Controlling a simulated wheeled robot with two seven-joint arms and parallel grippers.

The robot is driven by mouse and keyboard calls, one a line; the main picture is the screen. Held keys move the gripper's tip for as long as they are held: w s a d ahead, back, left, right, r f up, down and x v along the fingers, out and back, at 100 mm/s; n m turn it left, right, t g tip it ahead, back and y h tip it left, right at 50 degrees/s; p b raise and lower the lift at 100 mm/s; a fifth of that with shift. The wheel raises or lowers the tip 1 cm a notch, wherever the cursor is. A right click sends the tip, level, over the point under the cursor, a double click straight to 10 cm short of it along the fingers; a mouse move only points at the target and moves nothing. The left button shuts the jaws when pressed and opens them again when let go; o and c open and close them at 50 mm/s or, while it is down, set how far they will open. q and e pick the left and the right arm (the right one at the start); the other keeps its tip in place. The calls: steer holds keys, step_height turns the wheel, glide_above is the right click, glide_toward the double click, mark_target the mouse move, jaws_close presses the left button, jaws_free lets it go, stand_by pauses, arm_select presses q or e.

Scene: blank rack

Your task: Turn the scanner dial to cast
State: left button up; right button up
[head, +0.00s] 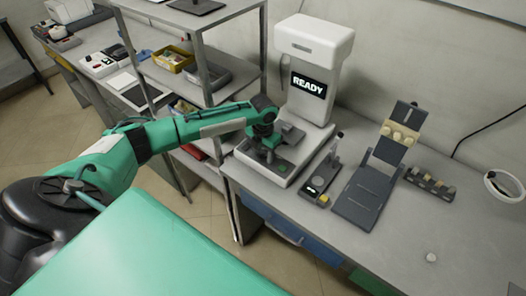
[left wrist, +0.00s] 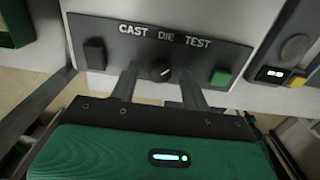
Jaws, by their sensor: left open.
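The white scanner (head: 313,75) stands on the grey bench, and its screen reads READY. In the left wrist view its dark panel (left wrist: 110,38) carries the words CAST, DIE and TEST in a row. The small round black dial (left wrist: 160,71) sits below the word DIE. A small white mark shows on the dial, but I cannot tell surely which word it points to. My left gripper (left wrist: 160,78) is open, with one finger on each side of the dial; contact is not clear. In the head view the left gripper (head: 267,152) is at the scanner's base. The right gripper is out of view.
A small device with a yellow button (head: 323,198) stands right of the scanner, beside a grey hinged stand (head: 362,195). A metal shelf (head: 205,62) rises at left. The bench's right front is mostly clear.

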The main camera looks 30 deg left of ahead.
arm_select(q)
steer(key=shift+f, duration=0.15)
steer(key=c, duration=1)
